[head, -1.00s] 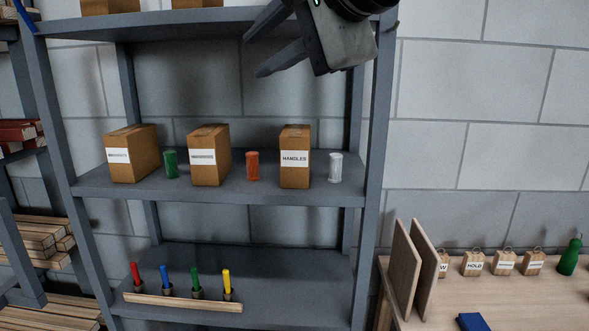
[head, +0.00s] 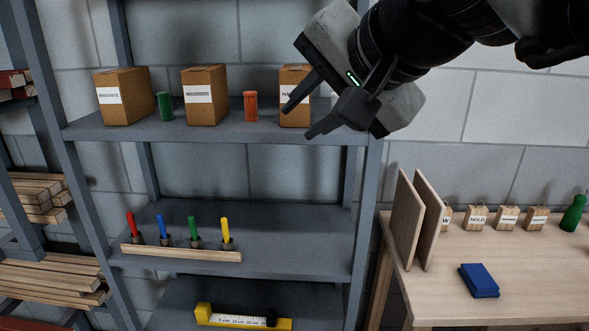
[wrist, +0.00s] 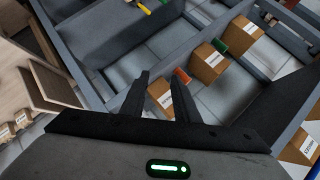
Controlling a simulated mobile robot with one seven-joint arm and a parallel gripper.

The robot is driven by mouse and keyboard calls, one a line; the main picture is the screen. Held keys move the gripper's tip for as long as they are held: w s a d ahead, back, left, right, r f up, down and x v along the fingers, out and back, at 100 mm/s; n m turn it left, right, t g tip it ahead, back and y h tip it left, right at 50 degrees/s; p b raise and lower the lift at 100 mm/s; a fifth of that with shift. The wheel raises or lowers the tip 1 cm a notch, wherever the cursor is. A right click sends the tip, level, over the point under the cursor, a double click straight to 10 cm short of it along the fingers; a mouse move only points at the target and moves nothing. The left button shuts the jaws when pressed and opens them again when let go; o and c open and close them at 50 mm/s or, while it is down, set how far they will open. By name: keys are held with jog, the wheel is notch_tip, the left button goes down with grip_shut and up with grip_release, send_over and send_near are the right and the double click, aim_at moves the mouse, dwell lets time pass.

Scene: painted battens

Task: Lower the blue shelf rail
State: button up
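The grey-blue shelf unit (head: 300,260) fills the left of the head view. A clearly blue rail cannot be made out in the head view now; the upper part of the shelf unit is out of frame.
The workbench (head: 540,285) holds a blue block (head: 479,281).

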notch_tip(320, 180, down, 6)
jog(key=s+d+n+b, duration=0.1)
jog(key=d, duration=0.1)
jog(key=shift+f+g+h+b, duration=0.25)
jog(key=shift+g+h+b, duration=0.05)
jog(key=shift+h+b, duration=0.1)
